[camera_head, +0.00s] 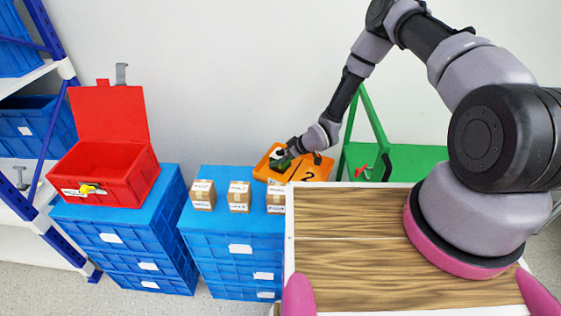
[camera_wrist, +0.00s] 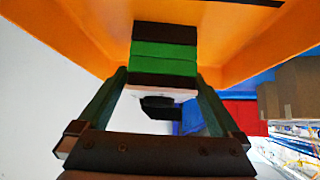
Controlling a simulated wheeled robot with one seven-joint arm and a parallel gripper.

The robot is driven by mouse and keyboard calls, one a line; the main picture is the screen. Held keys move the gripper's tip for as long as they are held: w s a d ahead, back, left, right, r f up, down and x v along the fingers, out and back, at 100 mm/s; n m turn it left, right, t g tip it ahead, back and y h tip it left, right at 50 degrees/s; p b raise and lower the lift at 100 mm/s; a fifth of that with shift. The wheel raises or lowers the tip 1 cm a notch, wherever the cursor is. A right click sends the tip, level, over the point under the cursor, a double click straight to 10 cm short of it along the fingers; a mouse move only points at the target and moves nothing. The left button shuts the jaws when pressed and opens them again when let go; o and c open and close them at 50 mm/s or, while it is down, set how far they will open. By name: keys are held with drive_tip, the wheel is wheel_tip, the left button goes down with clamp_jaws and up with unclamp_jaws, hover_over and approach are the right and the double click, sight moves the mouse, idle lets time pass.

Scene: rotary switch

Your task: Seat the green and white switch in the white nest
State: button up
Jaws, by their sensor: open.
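My gripper (camera_head: 287,160) is at the orange box marked "2" (camera_head: 312,173), at its upper left part. In the wrist view its two fingers (camera_wrist: 161,80) stand apart, open. Between and just beyond them is a green block with dark bands (camera_wrist: 163,58), against the orange surface (camera_wrist: 60,25). A pale strip and a dark knob-like part (camera_wrist: 158,103) show just below the block. This looks like the green and white switch, but contact with the fingers cannot be told. A small white spot (camera_head: 277,153) shows beside the gripper in the head view. I cannot make out the white nest.
Several small cartons (camera_head: 239,197) stand on blue crates (camera_head: 232,245) in front of the orange box. An open red box (camera_head: 105,170) is at left on more blue crates. A green stand (camera_head: 415,160) is at right, near a wood-topped surface (camera_head: 345,260).

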drive_tip(key=c, duration=1.4)
drive_tip(key=shift+r, duration=0.1)
drive_tip(key=shift+c, duration=0.2)
